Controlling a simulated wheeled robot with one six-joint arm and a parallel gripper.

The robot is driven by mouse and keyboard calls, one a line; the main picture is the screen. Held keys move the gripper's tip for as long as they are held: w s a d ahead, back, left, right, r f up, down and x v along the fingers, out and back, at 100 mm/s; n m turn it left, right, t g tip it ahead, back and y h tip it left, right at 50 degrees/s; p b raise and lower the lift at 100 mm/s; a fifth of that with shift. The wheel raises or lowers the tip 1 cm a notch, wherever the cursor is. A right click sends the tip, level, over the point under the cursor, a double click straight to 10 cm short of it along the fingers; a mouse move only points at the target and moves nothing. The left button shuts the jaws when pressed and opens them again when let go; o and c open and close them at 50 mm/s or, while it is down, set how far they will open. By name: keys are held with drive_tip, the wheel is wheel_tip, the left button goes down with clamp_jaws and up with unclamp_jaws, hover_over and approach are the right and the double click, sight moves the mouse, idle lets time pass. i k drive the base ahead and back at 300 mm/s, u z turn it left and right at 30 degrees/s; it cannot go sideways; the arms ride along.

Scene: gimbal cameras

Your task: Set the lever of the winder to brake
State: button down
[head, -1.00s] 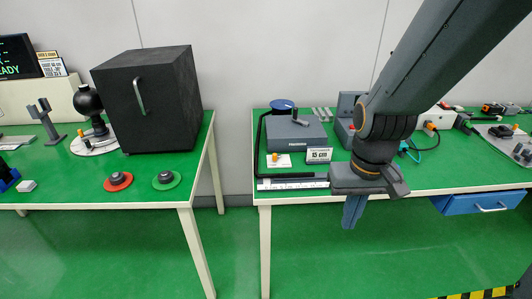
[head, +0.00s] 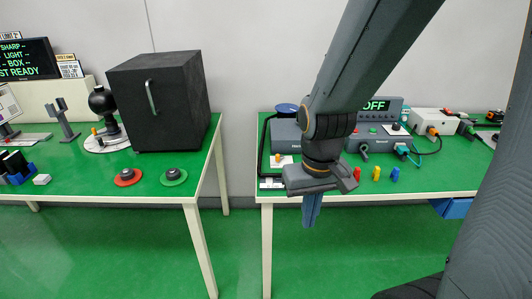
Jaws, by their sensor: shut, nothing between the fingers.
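No part in view is clearly labelled as the winder, and I cannot read a brake mark. A grey unit (head: 379,142) on the right bench has a small dark lever-like handle (head: 364,150) on its front. Behind it stands a display (head: 377,105) reading OFF. Another grey box with a blue disc (head: 287,108) on top is partly hidden behind my arm. My gripper (head: 311,217) is shut and empty. It points down at the front edge of the right bench, left of the handle and apart from it.
The right green bench (head: 450,170) carries red, yellow (head: 376,173) and blue pegs, and a white box (head: 433,122) with cables. A blue drawer (head: 455,208) hangs below. The left bench holds a black box (head: 158,100) and two round buttons. A floor gap separates the benches.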

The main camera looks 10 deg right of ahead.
sight(278, 157)
drive_tip(key=i, duration=1)
